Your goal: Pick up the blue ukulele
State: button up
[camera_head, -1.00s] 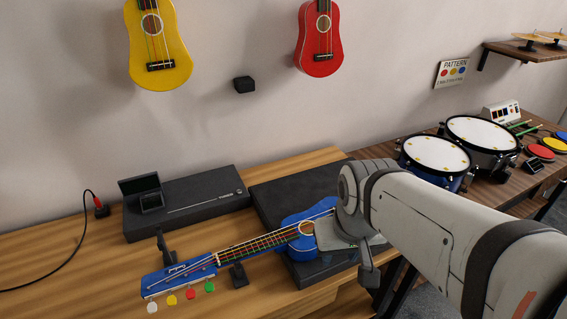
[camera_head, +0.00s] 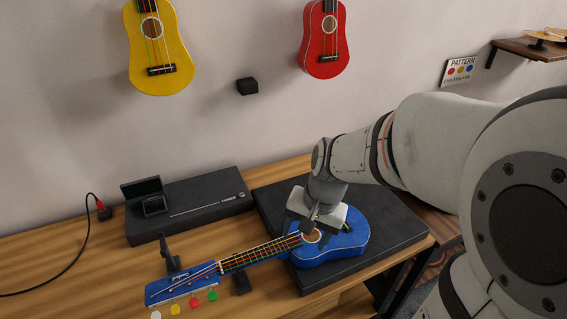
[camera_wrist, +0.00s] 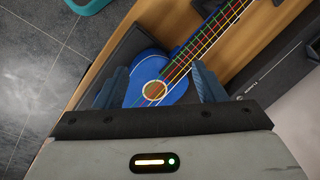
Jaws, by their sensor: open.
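The blue ukulele (camera_head: 342,243) lies face up on the table in the head view. Its body rests on a dark flat case, and its neck (camera_head: 254,256) points left to a blue headstock with white, yellow, red and green tuners. My gripper (camera_head: 308,236) is over the ukulele near the sound hole, pointing down. In the wrist view the ukulele body (camera_wrist: 150,66) shows between the two spread fingers of my gripper (camera_wrist: 158,90). The fingers are open, and I cannot tell whether they touch the ukulele. My arm and wrist cover part of the body.
The dark case (camera_head: 395,233) lies at the right end of the wooden table (camera_head: 75,262). A small black support (camera_head: 168,254) stands by the headstock. Yellow (camera_head: 160,60) and red (camera_head: 325,45) ukuleles hang on the wall.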

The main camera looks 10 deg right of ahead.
aim_at(271, 249)
jog(key=w+a+f+m+p, duration=0.1)
jog(key=w+f+m, duration=0.1)
jog(key=m, duration=0.1)
jog(key=w+a+f+m+g+y+p, duration=0.1)
jog(key=w+a+f+m, duration=0.1)
jog(key=f, duration=0.1)
jog(key=w+a+f+m+y+p, duration=0.1)
jog(key=w+a+f+m+p, duration=0.1)
jog(key=f+m, duration=0.1)
jog(key=shift+w+m+g, duration=0.15)
jog(key=shift+m+g, duration=0.15)
jog(key=shift+g, duration=0.1)
jog(key=shift+w+f, duration=0.1)
jog(key=shift+f, duration=0.15)
jog(key=shift+m, duration=0.3)
jog(key=x, duration=0.8)
jog(key=shift+a+r, duration=0.15)
jog(key=shift+a, duration=0.15)
jog(key=c, duration=1.1)
